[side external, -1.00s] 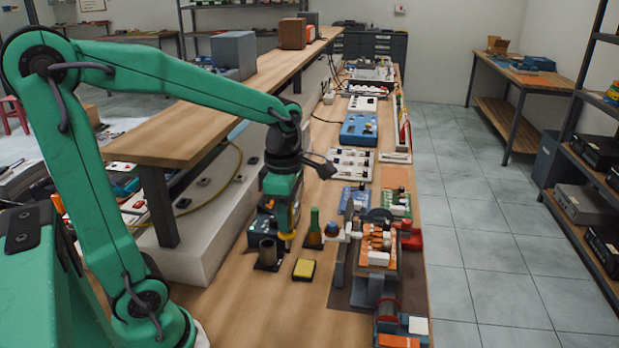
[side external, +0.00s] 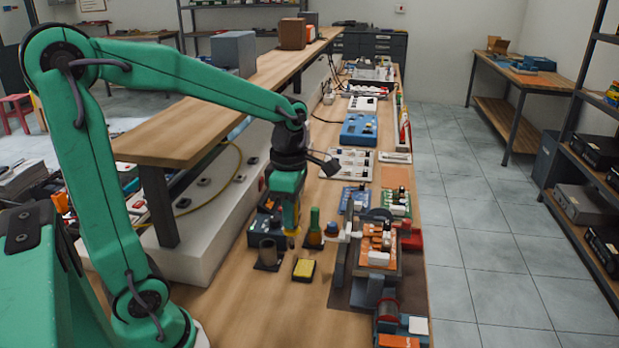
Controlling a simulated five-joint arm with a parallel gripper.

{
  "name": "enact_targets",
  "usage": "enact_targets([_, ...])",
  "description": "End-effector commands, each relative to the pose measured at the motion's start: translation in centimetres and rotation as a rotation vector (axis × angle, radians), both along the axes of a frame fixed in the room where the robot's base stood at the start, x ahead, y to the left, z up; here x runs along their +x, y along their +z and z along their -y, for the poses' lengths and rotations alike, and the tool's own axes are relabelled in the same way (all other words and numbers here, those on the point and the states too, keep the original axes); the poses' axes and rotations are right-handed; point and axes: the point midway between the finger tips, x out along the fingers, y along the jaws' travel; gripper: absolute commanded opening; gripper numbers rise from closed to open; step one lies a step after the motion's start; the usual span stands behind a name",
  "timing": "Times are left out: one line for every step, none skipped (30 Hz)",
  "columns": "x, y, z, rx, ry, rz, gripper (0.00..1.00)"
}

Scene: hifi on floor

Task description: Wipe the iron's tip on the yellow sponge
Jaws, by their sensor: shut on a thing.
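The yellow sponge (side external: 304,268) lies in a small dark tray (side external: 304,279) on the wooden bench, in front of my gripper. My gripper (side external: 291,228) points down over the bench, just behind the sponge in the picture. It is shut on the iron (side external: 292,237), of which only a small yellow part shows at the jaws. The iron's tip is too small to make out, and I cannot tell whether it touches anything. A dark, cup-like holder (side external: 268,252) stands left of the sponge.
A green bottle (side external: 314,230) stands close to the right of my gripper. A vise-like fixture with an orange board (side external: 377,246) stands further right. A dark blue box (side external: 262,222) is to the left. The bench front is clear.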

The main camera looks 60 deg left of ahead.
Motion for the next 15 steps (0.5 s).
enact_targets([0.6,-0.2,-0.4,0.000,0.002,-0.001,0.00])
enact_targets([1.0,-0.3,-0.5,0.000,0.002,-0.001,0.00])
enact_targets([1.4,-0.4,-0.8,0.000,0.001,-0.001,0.00])
enact_targets([1.8,-0.5,-1.1,-0.001,0.001,-0.002,0.00])
enact_targets([2.2,-0.6,-1.3,0.000,0.002,-0.001,0.00])
enact_targets([2.6,-0.8,-1.6,-0.001,0.002,-0.002,0.00])
enact_targets([3.0,-0.9,-1.8,-0.001,0.002,-0.002,0.00])
enact_targets([3.3,-1.0,-2.0,0.000,0.002,-0.001,0.00])
enact_targets([3.7,-1.2,-2.2,-0.001,0.001,-0.002,0.00])
enact_targets([3.9,-1.2,-2.4,0.000,0.001,-0.001,0.00])
enact_targets([4.2,-1.3,-2.6,-0.001,0.001,-0.001,0.00])
enact_targets([4.4,-1.4,-2.8,0.000,0.001,-0.001,0.00])
enact_targets([4.6,-1.5,-2.9,-0.001,0.001,-0.001,0.00])
enact_targets([4.7,-1.5,-2.9,0.000,0.001,0.000,0.00])
enact_targets([4.8,-1.6,-3.0,0.000,0.000,0.000,0.00])
